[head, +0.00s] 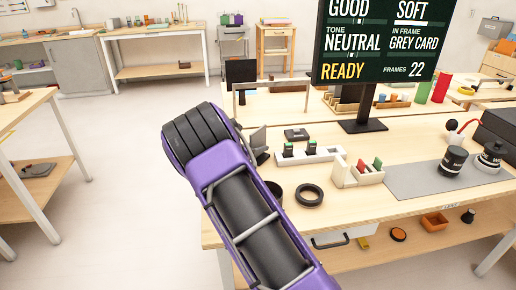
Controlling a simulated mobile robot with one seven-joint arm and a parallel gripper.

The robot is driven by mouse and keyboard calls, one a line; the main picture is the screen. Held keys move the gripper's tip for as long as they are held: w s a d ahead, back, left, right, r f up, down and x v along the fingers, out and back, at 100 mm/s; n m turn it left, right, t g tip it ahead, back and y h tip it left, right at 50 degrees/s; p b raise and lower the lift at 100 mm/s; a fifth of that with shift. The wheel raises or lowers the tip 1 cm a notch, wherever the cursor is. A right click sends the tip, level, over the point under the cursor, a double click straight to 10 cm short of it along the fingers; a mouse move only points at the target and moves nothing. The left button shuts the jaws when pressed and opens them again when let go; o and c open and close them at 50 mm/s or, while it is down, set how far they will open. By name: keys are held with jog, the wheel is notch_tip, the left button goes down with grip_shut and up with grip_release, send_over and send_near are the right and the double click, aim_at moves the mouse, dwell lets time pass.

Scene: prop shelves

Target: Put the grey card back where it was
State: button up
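I cannot pick out the grey card for certain. A small grey upright piece (258,140) shows just right of my purple arm, partly hidden by it; I cannot tell what it is. The monitor (376,42) reads "IN FRAME GREY CARD" and "READY". A white slotted holder (358,175) on the table holds red and green pieces. My arm crosses the lower middle of the view and covers part of the table's left end. My gripper does not show, so its hold is hidden.
The wooden table (420,222) carries a black ring (309,195), a white strip with dark blocks (308,155), a grey mat (414,184) and dark lenses (453,161). Floor is clear at left.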

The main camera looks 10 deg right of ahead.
jog(key=p+v, duration=0.1)
jog(key=v, duration=1.1)
jog(key=shift+s, duration=0.1)
